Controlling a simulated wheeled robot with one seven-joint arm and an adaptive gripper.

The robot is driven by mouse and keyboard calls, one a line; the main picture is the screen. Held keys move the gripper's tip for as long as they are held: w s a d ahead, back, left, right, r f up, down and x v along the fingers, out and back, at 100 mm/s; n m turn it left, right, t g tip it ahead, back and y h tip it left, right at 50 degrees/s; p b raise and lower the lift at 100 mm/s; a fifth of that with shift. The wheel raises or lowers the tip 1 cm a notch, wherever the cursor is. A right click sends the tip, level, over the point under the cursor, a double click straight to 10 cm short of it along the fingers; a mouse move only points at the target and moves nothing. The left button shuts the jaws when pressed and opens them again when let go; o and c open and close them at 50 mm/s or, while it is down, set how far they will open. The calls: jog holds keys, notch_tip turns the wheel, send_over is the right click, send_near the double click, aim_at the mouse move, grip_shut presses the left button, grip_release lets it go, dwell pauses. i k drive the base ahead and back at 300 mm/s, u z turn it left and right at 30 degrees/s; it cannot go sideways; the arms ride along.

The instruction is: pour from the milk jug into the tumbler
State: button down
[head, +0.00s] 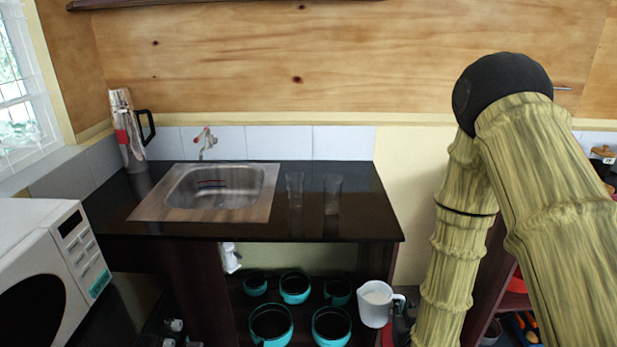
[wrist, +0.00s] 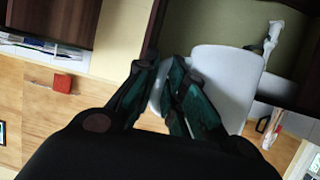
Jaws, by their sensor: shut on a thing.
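The white milk jug (head: 375,305) hangs upright at the lower right of the head view, in front of the counter and below its top. Its handle points right, and pale milk shows inside. My gripper (wrist: 163,75) is shut on the jug's handle; the jug's white body (wrist: 228,80) fills the space beyond the fingers in the wrist view. In the head view my arm mostly hides the gripper. Two clear glasses stand upright on the dark counter right of the sink: a left one (head: 295,188) and a right one (head: 332,190). I cannot tell which is the tumbler.
The dark counter (head: 355,220) has free room around the glasses. A steel sink (head: 215,190) lies to their left, with a tap behind. Several teal pots (head: 295,288) sit under the counter. A white microwave (head: 45,245) stands at the left.

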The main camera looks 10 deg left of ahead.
aim_at(296, 193)
jog(key=z, duration=1.75)
jog(key=i, duration=1.15)
jog(key=u, duration=3.05)
